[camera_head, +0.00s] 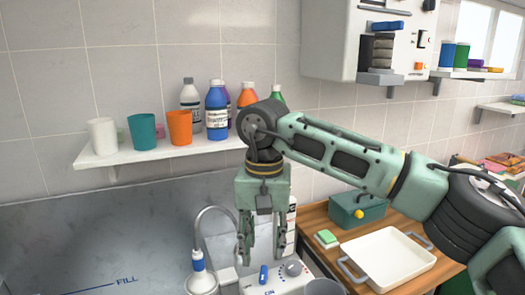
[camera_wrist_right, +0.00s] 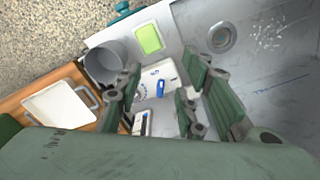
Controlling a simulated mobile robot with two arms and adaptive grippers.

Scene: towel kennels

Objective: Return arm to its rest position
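My right gripper (camera_head: 262,240) hangs fingers-down from my green right arm, near the middle of the head view. Its two fingers are apart with nothing between them. In the right wrist view the fingers (camera_wrist_right: 160,100) also stand apart. Beyond them is a white control box with a blue switch (camera_wrist_right: 161,88), which shows in the head view below the gripper (camera_head: 263,274). The gripper appears clear of the box. My left arm and gripper are not in view.
A wall shelf (camera_head: 130,153) holds cups and bottles behind the gripper. A wooden table (camera_head: 316,219) at right bears a white tray (camera_head: 390,258), a green box (camera_head: 352,211) and a sponge (camera_head: 326,238). A white dispenser (camera_head: 345,40) hangs on the wall above. A grey basin (camera_head: 90,235) lies left.

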